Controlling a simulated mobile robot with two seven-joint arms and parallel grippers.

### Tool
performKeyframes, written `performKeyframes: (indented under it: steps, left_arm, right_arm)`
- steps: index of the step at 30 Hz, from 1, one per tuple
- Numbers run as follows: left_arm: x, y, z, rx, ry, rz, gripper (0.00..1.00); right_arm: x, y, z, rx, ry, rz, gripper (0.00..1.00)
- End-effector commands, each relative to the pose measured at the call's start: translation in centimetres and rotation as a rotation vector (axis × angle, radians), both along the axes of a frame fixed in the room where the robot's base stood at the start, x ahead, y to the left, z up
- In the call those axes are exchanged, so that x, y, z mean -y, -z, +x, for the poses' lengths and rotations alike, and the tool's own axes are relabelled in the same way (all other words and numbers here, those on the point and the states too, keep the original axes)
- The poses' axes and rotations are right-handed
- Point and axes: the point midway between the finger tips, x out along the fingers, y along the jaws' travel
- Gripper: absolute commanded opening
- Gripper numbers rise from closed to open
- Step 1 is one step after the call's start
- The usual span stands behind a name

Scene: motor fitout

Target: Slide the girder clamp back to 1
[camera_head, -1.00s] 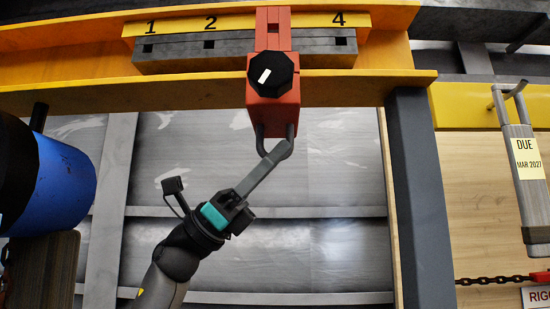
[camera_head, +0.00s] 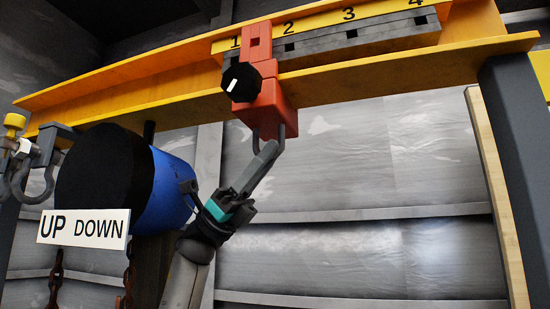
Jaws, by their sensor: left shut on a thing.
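The red girder clamp (camera_head: 266,107) hangs on the yellow girder (camera_head: 160,75), at the left end of the numbered strip (camera_head: 384,20). The figure 1 shows just left of the clamp's upper part, and 2 is clear to its right. I cannot tell whether the clamp lines up exactly with the hole at 1, which is hidden. A black knob (camera_head: 240,82) with a white mark faces me on the clamp. My right gripper is out of view.
A large blue cylinder (camera_head: 168,190) with a black end hangs left of my arm, close to it, with an UP DOWN sign (camera_head: 83,229) below. Shackles (camera_head: 35,165) hang at far left. A dark post (camera_head: 520,150) stands at right. The strip right of the clamp is clear.

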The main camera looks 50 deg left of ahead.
Motion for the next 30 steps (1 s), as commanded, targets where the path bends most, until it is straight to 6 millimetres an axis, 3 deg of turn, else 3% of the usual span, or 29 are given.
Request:
performKeyframes:
  steps: [1, 7, 22, 30]
  left_arm:
    - [0.1, -0.1, -0.3, 0.005, 0.005, -0.001, 0.23]
    - [0.0, -0.1, -0.2, 0.004, 0.002, -0.001, 0.45]
    - [0.2, -0.1, 0.1, 0.0, 0.0, -0.001, 0.45]
    - [3.3, -0.1, 2.1, -0.002, 0.003, 0.0, 0.45]
  right_arm:
    - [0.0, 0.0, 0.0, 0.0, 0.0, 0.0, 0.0]
    - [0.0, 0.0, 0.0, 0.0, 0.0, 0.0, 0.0]
    - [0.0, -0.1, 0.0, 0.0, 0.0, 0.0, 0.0]
    - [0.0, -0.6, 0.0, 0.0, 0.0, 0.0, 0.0]
